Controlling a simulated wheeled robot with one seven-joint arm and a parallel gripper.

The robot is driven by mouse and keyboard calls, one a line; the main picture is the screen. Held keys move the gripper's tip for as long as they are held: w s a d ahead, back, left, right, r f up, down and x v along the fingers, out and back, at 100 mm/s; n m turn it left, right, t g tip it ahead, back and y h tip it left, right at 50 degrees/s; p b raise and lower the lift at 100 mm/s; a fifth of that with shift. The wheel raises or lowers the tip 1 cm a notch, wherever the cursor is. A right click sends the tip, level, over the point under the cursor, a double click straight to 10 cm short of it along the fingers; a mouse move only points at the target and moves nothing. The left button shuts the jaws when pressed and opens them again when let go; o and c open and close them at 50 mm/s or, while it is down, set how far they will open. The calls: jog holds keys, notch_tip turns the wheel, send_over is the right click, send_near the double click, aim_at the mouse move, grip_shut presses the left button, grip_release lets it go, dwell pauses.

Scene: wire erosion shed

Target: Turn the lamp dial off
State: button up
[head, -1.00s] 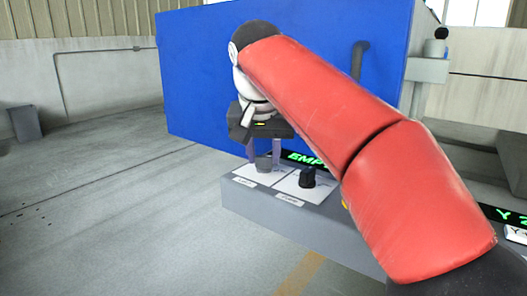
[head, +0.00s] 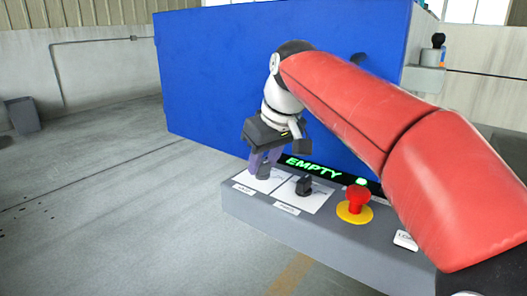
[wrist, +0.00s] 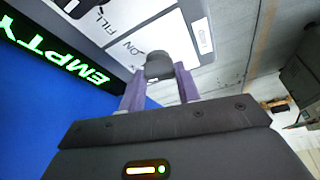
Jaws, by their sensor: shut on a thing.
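The lamp dial (head: 264,172) is a small dark grey knob on the leftmost white plate of the grey control panel. My gripper (head: 265,161) comes down on it from above, with its purple fingers tilted. In the wrist view the fingers (wrist: 160,85) close on both sides of the dial (wrist: 158,64), and "ON" is printed on the plate beside it. The dial's pointer and the rest of its markings are partly hidden, so its exact setting cannot be told.
A black dial (head: 304,186) stands on the plate to the right, marked "FILL" in the wrist view. Further right are a red stop button (head: 358,198) on a yellow base and a white key (head: 405,240). A green "EMPTY" display (head: 313,167) and blue wall (head: 215,80) lie behind.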

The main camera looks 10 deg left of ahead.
jog(key=shift+w+r+n+g+y+p, duration=0.1)
jog(key=shift+n+g+y+p, duration=0.25)
jog(key=shift+n, duration=0.4)
jog(key=shift+r+n+g+y+p, duration=0.15)
jog(key=shift+n+p, duration=0.3)
jog(key=shift+n, duration=0.3)
jog(key=shift+f, duration=0.15)
jog(key=o, duration=1)
jog(key=p+v, duration=0.1)
jog(key=v, duration=0.6)
jog(key=shift+d+r, duration=0.15)
jog(key=shift+r, duration=0.2)
